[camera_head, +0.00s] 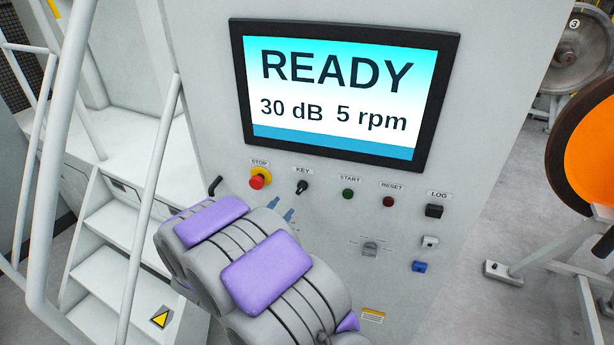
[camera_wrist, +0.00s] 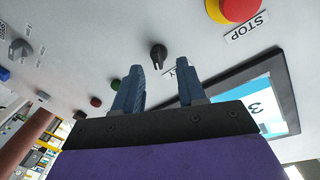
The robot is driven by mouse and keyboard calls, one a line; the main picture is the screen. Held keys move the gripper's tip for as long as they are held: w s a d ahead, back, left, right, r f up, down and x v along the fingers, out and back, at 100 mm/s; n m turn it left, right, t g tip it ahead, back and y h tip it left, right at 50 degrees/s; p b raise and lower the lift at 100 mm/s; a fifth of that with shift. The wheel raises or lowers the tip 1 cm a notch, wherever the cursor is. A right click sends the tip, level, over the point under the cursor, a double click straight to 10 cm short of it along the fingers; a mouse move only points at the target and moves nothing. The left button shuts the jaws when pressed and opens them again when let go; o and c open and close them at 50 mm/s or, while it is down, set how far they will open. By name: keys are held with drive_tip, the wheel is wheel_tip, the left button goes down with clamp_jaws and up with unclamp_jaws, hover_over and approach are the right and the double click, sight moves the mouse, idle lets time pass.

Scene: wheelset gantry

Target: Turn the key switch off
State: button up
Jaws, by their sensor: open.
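The key switch (camera_head: 302,187) is a small black knob under the KEY label on the grey panel. It also shows in the wrist view (camera_wrist: 158,55), just beyond the gap between my fingers. My gripper (camera_wrist: 160,85) is open, with two blue-grey fingers apart and nothing between them. In the head view my purple and grey arm reaches up toward the panel, and the gripper's blue fingers (camera_head: 281,210) show just below and left of the key switch. The fingers appear apart from the knob.
The red STOP button (camera_head: 258,178) is left of the key. The green START button (camera_head: 348,194), the red RESET button (camera_head: 388,201) and the LOG connector (camera_head: 434,211) are to its right. A screen (camera_head: 343,90) above reads READY. White stairs and railings stand at left.

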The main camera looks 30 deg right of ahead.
drive_tip(key=p+v, duration=0.2)
drive_tip(key=v, duration=1.7)
drive_tip(key=shift+a+f, duration=0.25)
drive_tip(key=shift+a, duration=0.25)
drive_tip(key=shift+s, duration=0.1)
idle(0.5)
